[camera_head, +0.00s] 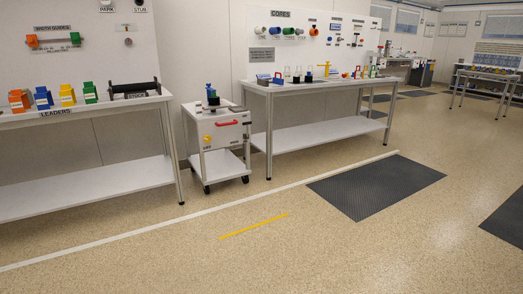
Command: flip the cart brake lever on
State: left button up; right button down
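A white wheeled cart (221,160) stands in the gap between two long benches. Its upper box front carries a red bar-like handle (233,123), lying nearly level, and a round yellow part (207,138) to the left. Small dark marks sit low on that front, too small to read. I cannot tell for sure which part is the brake lever or how it is set. A dark and green device (212,95) stands on the cart top. Neither of my grippers is in view.
The left bench (90,185) holds coloured blocks and a dark rack (134,89); the right bench (313,132) holds glassware and small items. Speckled floor before the cart is open, with a white line (240,203), a yellow strip (254,226) and a dark mat (376,186).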

aim_at(246, 123)
jog(key=i, duration=4.75)
jog(key=u, duration=0.4)
